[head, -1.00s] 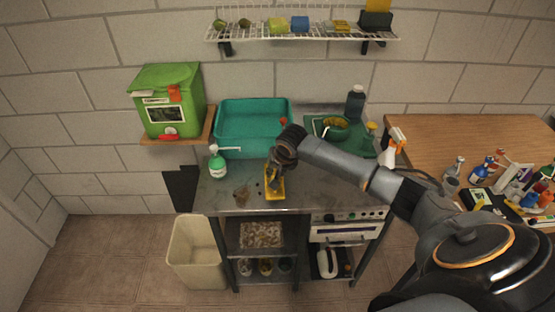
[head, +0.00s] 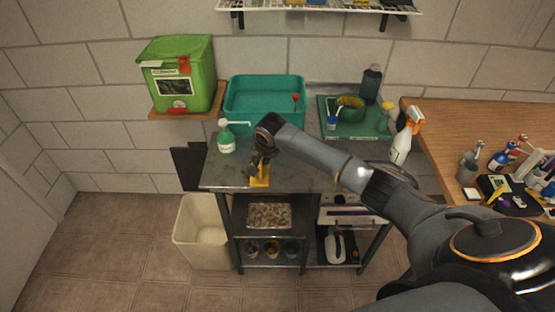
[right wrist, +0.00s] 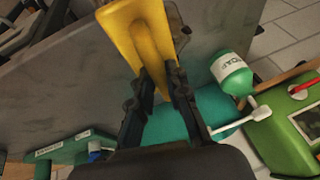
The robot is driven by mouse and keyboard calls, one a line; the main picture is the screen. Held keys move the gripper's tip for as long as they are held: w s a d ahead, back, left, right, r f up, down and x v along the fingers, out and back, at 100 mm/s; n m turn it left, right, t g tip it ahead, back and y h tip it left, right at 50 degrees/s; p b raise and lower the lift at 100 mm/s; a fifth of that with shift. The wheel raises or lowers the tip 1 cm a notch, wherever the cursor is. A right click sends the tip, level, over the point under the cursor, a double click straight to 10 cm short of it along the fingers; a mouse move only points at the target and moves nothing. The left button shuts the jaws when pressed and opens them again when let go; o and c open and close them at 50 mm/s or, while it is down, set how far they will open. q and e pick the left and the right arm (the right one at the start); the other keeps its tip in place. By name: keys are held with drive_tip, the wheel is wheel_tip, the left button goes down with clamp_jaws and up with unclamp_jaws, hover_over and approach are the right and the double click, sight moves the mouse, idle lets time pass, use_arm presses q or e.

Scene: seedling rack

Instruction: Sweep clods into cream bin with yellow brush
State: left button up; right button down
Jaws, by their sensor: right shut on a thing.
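My right gripper (head: 262,157) is shut on the yellow brush (head: 260,178) above the grey metal bench, near its front edge. In the right wrist view, the fingers (right wrist: 157,75) clasp the brush (right wrist: 135,25), which extends up the picture. Whether the brush touches the bench is unclear. The cream bin (head: 186,240) stands open on the floor below the bench's left front corner, lower than and left of the brush. No clods can be made out clearly now; the brush and gripper cover part of the bench top. My left gripper is not in view.
On the bench (head: 222,176) stand a green-and-white pump bottle (head: 226,138) and a teal tub (head: 265,103). A green tray (head: 345,130) with a pot lies right of the tub. A white spray bottle (head: 402,145) stands farther right. A green box (head: 178,75) sits on the left shelf.

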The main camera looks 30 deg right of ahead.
drive_tip(key=w+a+b, duration=0.1)
drive_tip(key=w+a, duration=0.1)
drive_tip(key=a, duration=0.1)
drive_tip(key=w+a+b, duration=0.1)
drive_tip(key=a, duration=0.2)
drive_tip(key=w+a+b, duration=0.1)
drive_tip(key=w+a, duration=0.1)
drive_tip(key=a, duration=0.1)
drive_tip(key=shift+w+f, duration=0.15)
drive_tip(key=shift+w, duration=0.15)
drive_tip(key=w+a+b, duration=0.1)
drive_tip(key=a+b, duration=0.1)
drive_tip(key=b, duration=0.1)
drive_tip(key=w+a+b, duration=0.2)
drive_tip(key=a+b, duration=0.1)
drive_tip(key=w+a+b, duration=0.2)
drive_tip(key=a+b, duration=0.1)
drive_tip(key=shift+w+a+f, duration=0.1)
drive_tip(key=shift+w+a, duration=0.05)
drive_tip(key=shift+a, duration=0.1)
drive_tip(key=shift+w+a+r+b, duration=0.25)
drive_tip(key=shift+a+b, duration=0.15)
drive_tip(key=shift+b, duration=0.2)
wheel_tip(320, 180, up, 7)
drive_tip(key=s+d+p, duration=0.1)
drive_tip(key=d+p, duration=0.1)
drive_tip(key=p, duration=1)
drive_tip(key=shift+s+d, duration=0.3)
